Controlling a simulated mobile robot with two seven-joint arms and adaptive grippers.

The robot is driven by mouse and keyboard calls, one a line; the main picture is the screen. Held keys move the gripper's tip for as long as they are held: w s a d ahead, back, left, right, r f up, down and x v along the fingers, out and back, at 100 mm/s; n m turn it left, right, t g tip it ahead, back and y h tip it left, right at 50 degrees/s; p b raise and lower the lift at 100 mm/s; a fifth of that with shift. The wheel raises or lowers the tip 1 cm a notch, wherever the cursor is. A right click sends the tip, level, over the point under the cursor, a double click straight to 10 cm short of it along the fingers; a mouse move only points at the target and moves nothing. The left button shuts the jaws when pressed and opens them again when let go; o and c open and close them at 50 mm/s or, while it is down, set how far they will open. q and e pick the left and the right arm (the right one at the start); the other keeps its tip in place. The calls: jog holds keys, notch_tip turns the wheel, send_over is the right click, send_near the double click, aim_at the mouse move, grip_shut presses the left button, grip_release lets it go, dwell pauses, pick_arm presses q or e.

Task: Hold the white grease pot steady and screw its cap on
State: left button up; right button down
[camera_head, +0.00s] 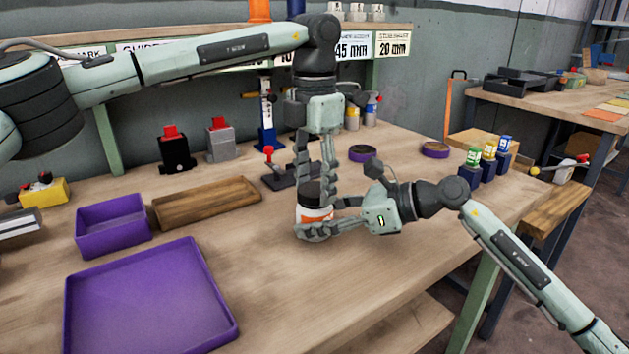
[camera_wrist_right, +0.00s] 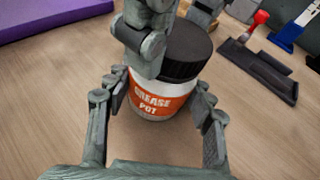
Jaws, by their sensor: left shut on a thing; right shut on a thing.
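The white grease pot (camera_head: 314,214) with an orange label stands upright on the wooden bench. It also shows in the right wrist view (camera_wrist_right: 158,101). Its black cap (camera_head: 311,190) sits on top of the pot; in the right wrist view the cap (camera_wrist_right: 187,52) is partly hidden by the left fingers. My left gripper (camera_head: 314,186) comes down from above and is shut on the cap. My right gripper (camera_head: 318,222) reaches in from the right, low down, with its fingers around the pot's sides, shut on the pot. I cannot tell whether the thread is engaged.
A purple tray (camera_head: 72,320), a purple bin (camera_head: 78,234) and a wooden tray (camera_head: 158,220) lie to the left. A dark stand with a red knob (camera_head: 270,178) is just behind the pot. The bench front is clear.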

pick_arm(q)
jog(key=m, duration=1)
jog(key=o, duration=1.3)
jog(key=shift+r, duration=2.25)
jog(key=shift+c, duration=0.3)
